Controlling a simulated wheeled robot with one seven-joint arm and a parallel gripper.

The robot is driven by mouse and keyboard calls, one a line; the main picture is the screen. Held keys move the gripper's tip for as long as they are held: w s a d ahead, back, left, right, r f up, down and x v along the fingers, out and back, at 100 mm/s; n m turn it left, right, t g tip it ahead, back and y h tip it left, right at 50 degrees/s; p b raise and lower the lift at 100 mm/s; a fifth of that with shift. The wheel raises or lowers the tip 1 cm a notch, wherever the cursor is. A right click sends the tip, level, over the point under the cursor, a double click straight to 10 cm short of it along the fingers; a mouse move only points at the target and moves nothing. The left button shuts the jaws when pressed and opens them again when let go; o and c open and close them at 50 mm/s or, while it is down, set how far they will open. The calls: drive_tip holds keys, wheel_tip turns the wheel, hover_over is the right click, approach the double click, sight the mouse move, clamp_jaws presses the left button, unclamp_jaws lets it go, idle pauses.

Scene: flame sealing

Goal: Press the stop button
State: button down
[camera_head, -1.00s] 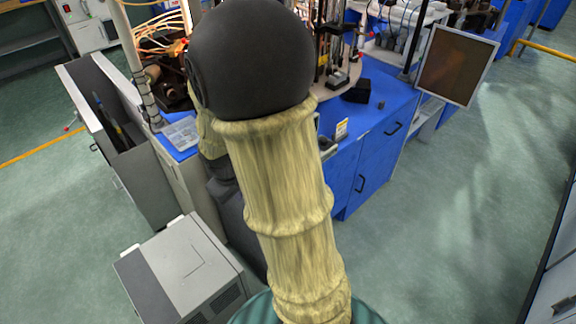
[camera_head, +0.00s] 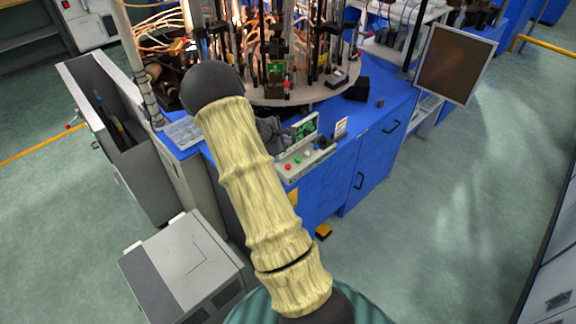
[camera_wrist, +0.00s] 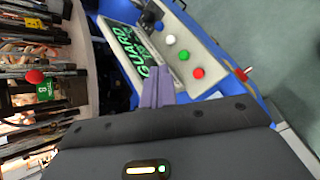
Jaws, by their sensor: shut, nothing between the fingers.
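The control panel (camera_head: 318,156) shows on the front of the blue machine, with a red button (camera_head: 288,167) at its near end and green and white buttons beside it. In the wrist view the red button (camera_wrist: 198,73) is on the light panel, in a row with a green button (camera_wrist: 183,55), a white button (camera_wrist: 170,40) and a blue button (camera_wrist: 158,25). No label is readable on the buttons. My gripper (camera_wrist: 158,82) is shut and empty, its purple fingers in front of the panel, left of the red button, apart from it in the picture.
A display with green text (camera_wrist: 134,50) is next to the buttons. A red-tipped lever (camera_wrist: 242,73) sticks out at the panel's right edge. The round machine table (camera_head: 300,95) with tall fixtures stands behind. Open floor lies right of the blue cabinet (camera_head: 374,150).

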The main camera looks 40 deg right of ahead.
drive_tip(key=b, duration=0.6)
hover_over(288, 167)
drive_tip(key=f, duration=0.7)
drive_tip(key=shift+w+a+f, duration=0.1)
drive_tip(key=shift+w+a, duration=0.1)
drive_tip(key=shift+a, duration=0.2)
drive_tip(key=shift+f+b, duration=0.7)
drive_tip(key=shift+f, duration=0.15)
idle(0.5)
drive_tip(key=shift+f+b, duration=0.4)
drive_tip(key=shift+b, duration=0.2)
drive_tip(key=shift+f+b, duration=0.5)
drive_tip(key=shift+b, duration=0.05)
idle(0.6)
drive_tip(key=shift+r, duration=0.2)
drive_tip(key=shift+r+p, duration=0.65)
drive_tip(key=shift+r, duration=0.1)
